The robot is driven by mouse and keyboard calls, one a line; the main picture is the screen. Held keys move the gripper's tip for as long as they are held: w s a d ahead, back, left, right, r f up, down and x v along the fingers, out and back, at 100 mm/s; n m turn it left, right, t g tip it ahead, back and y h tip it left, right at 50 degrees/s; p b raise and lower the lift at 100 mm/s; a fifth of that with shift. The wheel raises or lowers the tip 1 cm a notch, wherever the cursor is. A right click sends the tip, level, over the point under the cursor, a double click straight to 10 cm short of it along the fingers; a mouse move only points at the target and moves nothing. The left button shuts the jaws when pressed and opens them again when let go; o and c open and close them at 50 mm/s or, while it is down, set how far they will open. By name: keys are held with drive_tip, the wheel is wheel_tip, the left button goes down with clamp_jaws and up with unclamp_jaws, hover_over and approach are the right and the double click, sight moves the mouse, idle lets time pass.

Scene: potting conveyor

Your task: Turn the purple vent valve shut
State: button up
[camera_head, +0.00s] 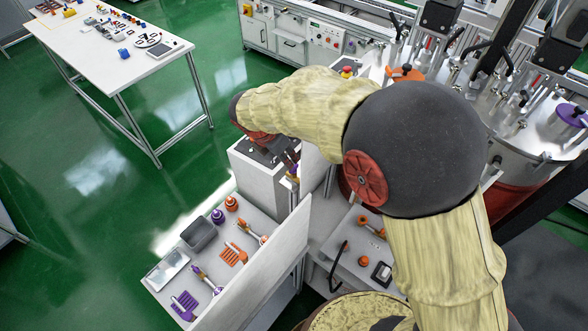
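My arm reaches from the lower right to the left, and my gripper (288,157) points down and right, just above the grey box (262,182) and beside an upright white panel. A small purple part (294,170) shows right at the fingertips, with a yellowish bit by it. It may be the purple vent valve, but it is too small and too covered to tell its shape, its angle or whether the fingers touch it. Another purple knob (573,115) sits on the steel vessel lid at the far right. Whether my fingers are open or shut does not show clearly.
A white tray shelf (208,290) in front holds purple and orange tools, a grey bin (198,233) and bottles. A tall white panel (265,270) borders it. An orange knob (403,74) sits on another lid behind. A white table (110,45) stands far left; green floor between is clear.

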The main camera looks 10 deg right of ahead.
sight(294, 169)
drive_tip(key=x, duration=0.7)
drive_tip(key=shift+d+f, duration=0.1)
drive_tip(key=shift+f, duration=0.15)
drive_tip(key=shift+c, duration=0.3)
clamp_jaws()
